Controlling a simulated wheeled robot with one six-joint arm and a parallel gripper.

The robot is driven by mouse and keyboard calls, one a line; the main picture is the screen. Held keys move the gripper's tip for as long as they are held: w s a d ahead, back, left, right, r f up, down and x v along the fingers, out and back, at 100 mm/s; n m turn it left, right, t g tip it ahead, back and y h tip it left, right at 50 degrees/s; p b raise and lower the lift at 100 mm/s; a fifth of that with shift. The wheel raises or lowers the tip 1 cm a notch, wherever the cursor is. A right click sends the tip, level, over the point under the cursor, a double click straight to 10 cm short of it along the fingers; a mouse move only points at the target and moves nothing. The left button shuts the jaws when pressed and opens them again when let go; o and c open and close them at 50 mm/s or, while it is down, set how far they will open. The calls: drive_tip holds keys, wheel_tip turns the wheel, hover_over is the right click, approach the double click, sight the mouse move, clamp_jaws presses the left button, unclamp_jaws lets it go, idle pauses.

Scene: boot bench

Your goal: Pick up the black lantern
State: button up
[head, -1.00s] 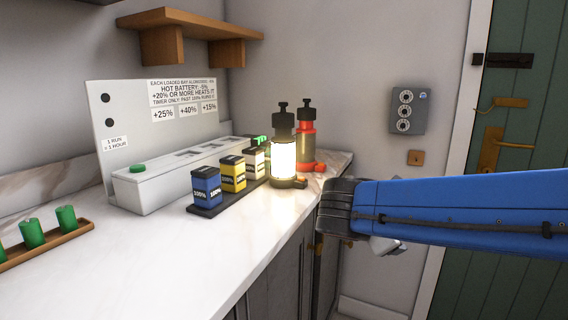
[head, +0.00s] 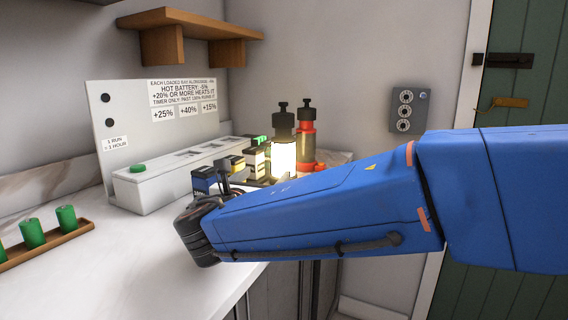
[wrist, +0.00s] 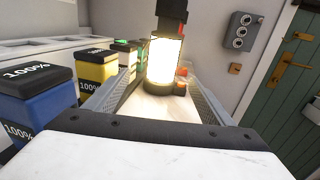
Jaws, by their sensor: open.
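The black lantern (head: 283,128) stands upright on the white counter, with a glowing pale body under a black cap and handle. The lantern's lit body shows beyond and between the fingertips. Nothing is held. In the head view my arm mostly hides the fingers.
A red lantern (head: 307,135) stands just behind and right. Blue (wrist: 45,105), yellow (wrist: 97,72) and white batteries stand in a row at the left, close to my left finger. Green cylinders (head: 66,217) sit in a wooden tray.

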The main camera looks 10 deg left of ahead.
sight(278, 163)
drive_tip(key=w, duration=0.3)
drive_tip(key=w+d, duration=0.1)
drive_tip(key=w, duration=0.5)
drive_tip(key=shift+w+d, duration=0.15)
drive_tip(key=shift+d, duration=0.25)
drive_tip(key=shift+w+d+f, duration=0.1)
drive_tip(key=shift+w+d, duration=0.15)
drive_tip(key=shift+w, duration=0.6)
drive_tip(key=shift+w+d+f, duration=0.1)
drive_tip(key=shift+w+d, duration=0.15)
drive_tip(key=shift+w, duration=0.6)
drive_tip(key=shift+w+d+f, duration=0.1)
drive_tip(key=shift+w+d, duration=0.15)
drive_tip(key=shift+w, duration=0.6)
drive_tip(key=shift+r, duration=0.15)
drive_tip(key=c, duration=1.6)
